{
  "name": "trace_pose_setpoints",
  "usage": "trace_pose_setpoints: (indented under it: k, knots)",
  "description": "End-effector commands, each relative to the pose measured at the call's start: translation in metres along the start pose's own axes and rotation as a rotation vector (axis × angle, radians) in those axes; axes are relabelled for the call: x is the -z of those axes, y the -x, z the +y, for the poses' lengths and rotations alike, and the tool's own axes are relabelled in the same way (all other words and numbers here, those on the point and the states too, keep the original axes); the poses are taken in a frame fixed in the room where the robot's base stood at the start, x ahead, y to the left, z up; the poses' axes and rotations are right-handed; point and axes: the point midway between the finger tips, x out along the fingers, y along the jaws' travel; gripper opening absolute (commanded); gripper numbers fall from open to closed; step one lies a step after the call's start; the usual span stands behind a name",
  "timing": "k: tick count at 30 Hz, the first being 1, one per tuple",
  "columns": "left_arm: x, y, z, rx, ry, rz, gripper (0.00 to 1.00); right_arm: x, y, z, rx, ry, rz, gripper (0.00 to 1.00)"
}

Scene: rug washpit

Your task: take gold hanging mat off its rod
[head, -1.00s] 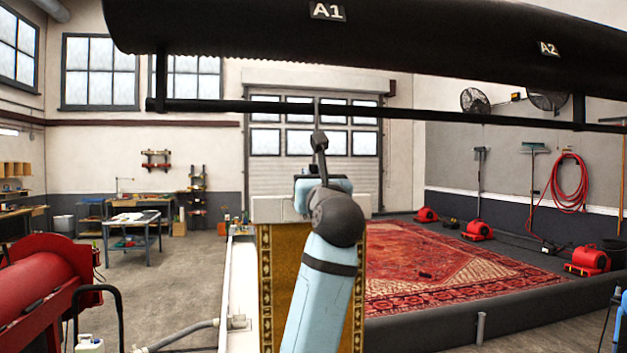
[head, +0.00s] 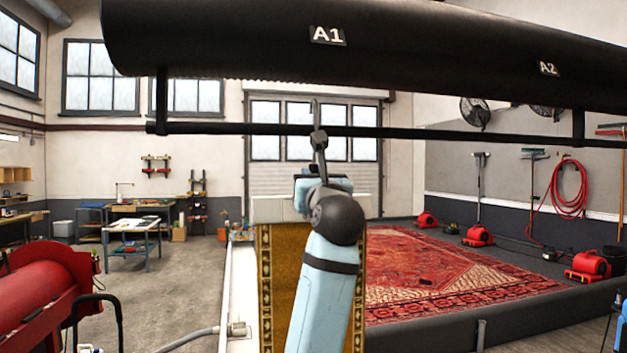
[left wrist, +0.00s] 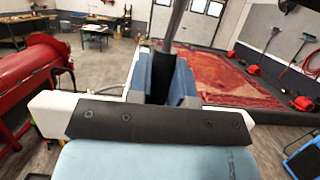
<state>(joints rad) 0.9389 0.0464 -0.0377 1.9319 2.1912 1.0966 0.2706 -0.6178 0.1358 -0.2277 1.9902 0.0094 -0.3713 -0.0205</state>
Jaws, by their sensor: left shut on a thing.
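The gold mat (head: 283,285), with a dark patterned border, hangs below a white bar (head: 268,209) and is partly hidden behind my left arm. My left gripper (head: 320,178) is above the bar, shut on the dark hanger stem (head: 320,152). The left wrist view shows the stem between the gripper's blue fingers (left wrist: 168,82). The stem's grey upper end (head: 315,108) shows above the line of the black rod (head: 230,129). I cannot tell whether it touches the rod. My right gripper is not in view.
A black canopy labelled A1 and A2 (head: 400,62) spans above the rod. A red patterned rug (head: 440,270) lies in the pit at right. A red cylindrical machine (head: 45,290) stands at left. Floor between it and the mat is mostly clear.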

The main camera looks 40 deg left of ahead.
Motion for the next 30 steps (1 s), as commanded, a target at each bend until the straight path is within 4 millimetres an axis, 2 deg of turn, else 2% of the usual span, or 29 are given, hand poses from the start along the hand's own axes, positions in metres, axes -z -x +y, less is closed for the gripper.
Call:
trace_pose_setpoints:
  k: [30]
  knots:
    - [-0.024,0.064,0.000,0.000,0.001,-0.002,0.00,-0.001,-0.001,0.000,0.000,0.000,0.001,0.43]
